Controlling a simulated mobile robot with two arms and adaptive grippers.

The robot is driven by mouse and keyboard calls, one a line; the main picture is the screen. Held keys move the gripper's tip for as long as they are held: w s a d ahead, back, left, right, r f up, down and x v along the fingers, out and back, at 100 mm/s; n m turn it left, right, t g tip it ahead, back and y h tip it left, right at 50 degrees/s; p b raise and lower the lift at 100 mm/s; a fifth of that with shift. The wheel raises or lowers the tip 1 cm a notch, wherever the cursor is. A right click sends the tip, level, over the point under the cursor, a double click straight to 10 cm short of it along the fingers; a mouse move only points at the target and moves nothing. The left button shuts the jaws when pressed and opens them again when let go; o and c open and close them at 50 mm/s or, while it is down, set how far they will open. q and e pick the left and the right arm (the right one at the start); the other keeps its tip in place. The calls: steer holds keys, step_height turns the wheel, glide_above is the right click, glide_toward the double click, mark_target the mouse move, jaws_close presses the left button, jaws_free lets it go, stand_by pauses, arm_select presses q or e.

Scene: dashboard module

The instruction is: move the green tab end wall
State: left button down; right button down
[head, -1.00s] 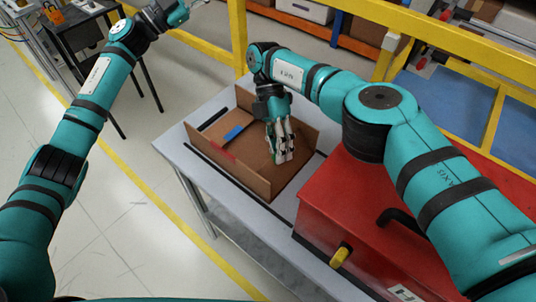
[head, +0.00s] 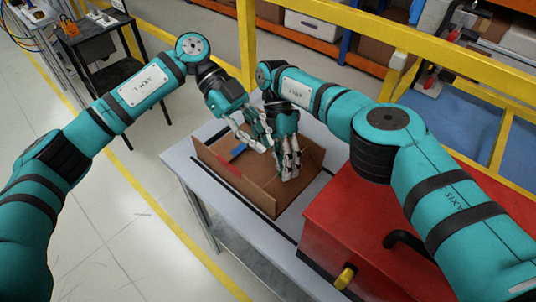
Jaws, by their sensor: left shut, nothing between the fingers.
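A brown open box (head: 235,184) stands on the grey table, with a red tab (head: 230,166) on its near long wall and a blue tab (head: 239,152) inside. I cannot make out a green tab; the far end of the box is partly hidden behind my grippers. My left gripper (head: 258,146) is shut and empty, above the left part of the box beside my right gripper. My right gripper (head: 290,174) points down into the box with its fingers close together. I cannot tell whether it holds anything.
A red case (head: 345,215) with a yellow latch (head: 345,277) and black handle stands on the table right of the box. The grey table (head: 185,160) has a bare strip along its left edge. A yellow rail (head: 330,33) runs behind the table.

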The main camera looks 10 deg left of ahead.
arm_select(q)
glide_above(274, 183)
steer(key=s+d, duration=0.2)
steer(key=f, duration=0.4)
steer(key=shift+w+f, duration=0.2)
steer(key=shift+f, duration=0.2)
steer(key=shift+w+a+f, duration=0.3)
steer(key=shift+f, duration=0.25)
steer(key=shift+w+a+f, duration=0.25)
steer(key=shift+f, duration=0.3)
steer(key=shift+w+a+f, duration=0.25)
steer(key=shift+a+f, duration=0.05)
steer(key=shift+a, duration=0.1)
steer(key=shift+w+a+f+h, duration=0.3)
steer(key=shift+w+a+f, duration=0.15)
steer(key=shift+a, duration=0.2)
arm_select(e)
steer(key=c, duration=1.6)
jaws_free()
steer(key=shift+c, duration=0.2)
arm_select(q)
steer(key=shift+d, duration=0.1)
arm_select(e)
steer(key=shift+o, duration=0.7)
